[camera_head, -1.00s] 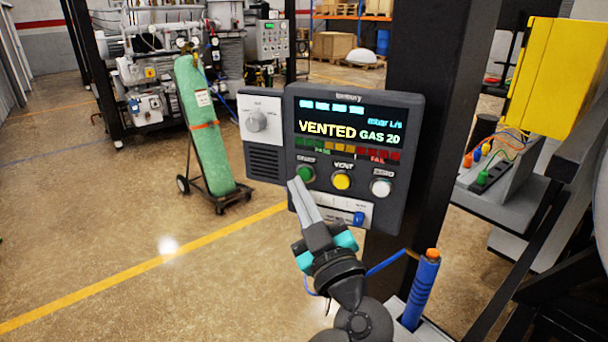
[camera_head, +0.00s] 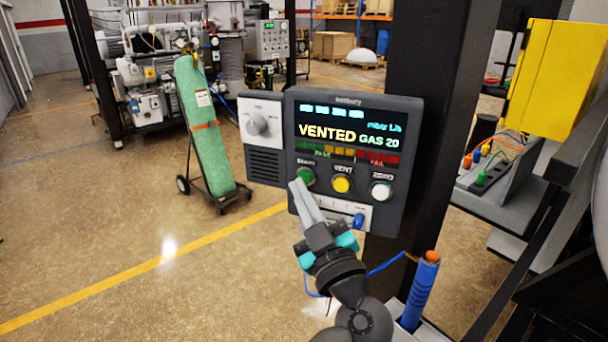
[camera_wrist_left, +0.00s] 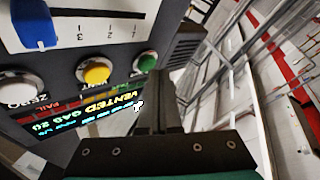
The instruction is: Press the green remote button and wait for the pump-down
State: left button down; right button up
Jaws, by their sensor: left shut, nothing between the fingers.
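The control panel (camera_head: 372,104) is a dark box on a black post, its screen reading "VENTED GAS 20". Its green button (camera_head: 306,176) is marked START and also shows in the left wrist view (camera_wrist_left: 146,61). A yellow VENT button (camera_head: 342,184) and a white ZERO button (camera_head: 381,190) sit to its right. My left gripper (camera_head: 296,184) is shut and empty, its fingertips just below and left of the green button in the head view. In the left wrist view the fingers (camera_wrist_left: 162,85) are together beside it; I cannot tell whether they touch it. My right gripper is not in view.
A blue slider knob (camera_head: 358,220) is low on the panel. A blue handheld probe (camera_head: 421,290) stands below it with a blue cable. A green gas cylinder (camera_head: 207,135) on a cart stands behind left. A yellow box (camera_head: 556,75) is at right. Floor at left is clear.

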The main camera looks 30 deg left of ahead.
pick_arm(q)
jog(key=shift+w+a+p, duration=0.1)
jog(key=shift+w+p, duration=0.2)
jog(key=shift+w, duration=0.2)
dwell(0.7)
jog(key=shift+s, duration=0.1)
jog(key=shift+s+p, duration=0.7)
jog(key=s+p, duration=0.1)
jog(key=s, duration=0.2)
jog(key=s+d+p, duration=0.1)
jog(key=s, duration=0.1)
jog(key=shift+p, duration=0.3)
dwell(0.6)
